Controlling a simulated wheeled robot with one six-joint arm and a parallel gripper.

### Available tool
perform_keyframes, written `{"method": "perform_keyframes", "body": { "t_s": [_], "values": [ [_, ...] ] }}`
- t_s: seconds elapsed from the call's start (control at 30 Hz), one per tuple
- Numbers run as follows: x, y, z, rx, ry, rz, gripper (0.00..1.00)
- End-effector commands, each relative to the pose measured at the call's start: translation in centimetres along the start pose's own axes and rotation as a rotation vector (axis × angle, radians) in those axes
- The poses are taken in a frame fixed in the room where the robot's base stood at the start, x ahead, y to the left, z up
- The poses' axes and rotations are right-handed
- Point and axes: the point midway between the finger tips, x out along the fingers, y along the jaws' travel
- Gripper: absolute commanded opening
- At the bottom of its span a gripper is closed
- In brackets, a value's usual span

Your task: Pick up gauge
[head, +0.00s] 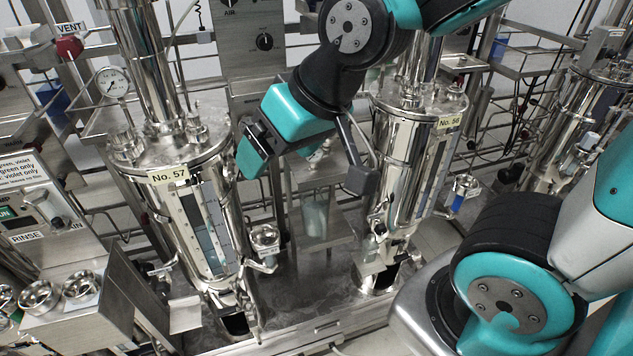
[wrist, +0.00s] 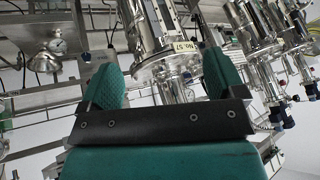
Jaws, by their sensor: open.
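The gauge (head: 112,82) has a round white dial with a dark needle. It is at the upper left of the head view, left of the No. 57 vessel.
The steel No. 57 vessel (head: 205,240) stands between my gripper and the gauge. The No. 56 vessel (head: 402,175) stands to the right. A red VENT knob (head: 69,46), pipes and rails crowd the back left. A control box (head: 38,205) is at the left.

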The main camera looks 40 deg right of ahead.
Motion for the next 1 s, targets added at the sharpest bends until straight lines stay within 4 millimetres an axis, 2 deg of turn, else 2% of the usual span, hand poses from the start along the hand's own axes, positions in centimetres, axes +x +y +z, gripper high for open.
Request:
{"method": "perform_keyframes", "body": {
  "t_s": [0.03,0.2,0.4,0.6,0.73,0.9,1.0],
  "values": [
    [3.8,1.9,1.2,0.034,0.051,0.028,0.88],
    [9.1,6.7,1.2,0.143,0.244,0.127,0.88],
    [14.2,12.5,1.7,0.238,0.478,0.238,0.88],
    [18.1,17.9,2.9,0.291,0.712,0.342,0.88],
    [20.0,21.0,3.9,0.303,0.863,0.402,0.88],
    [21.4,23.7,5.1,0.294,1.021,0.459,0.88],
    [21.6,24.6,5.5,0.284,1.083,0.48,0.88]
  ]
}}
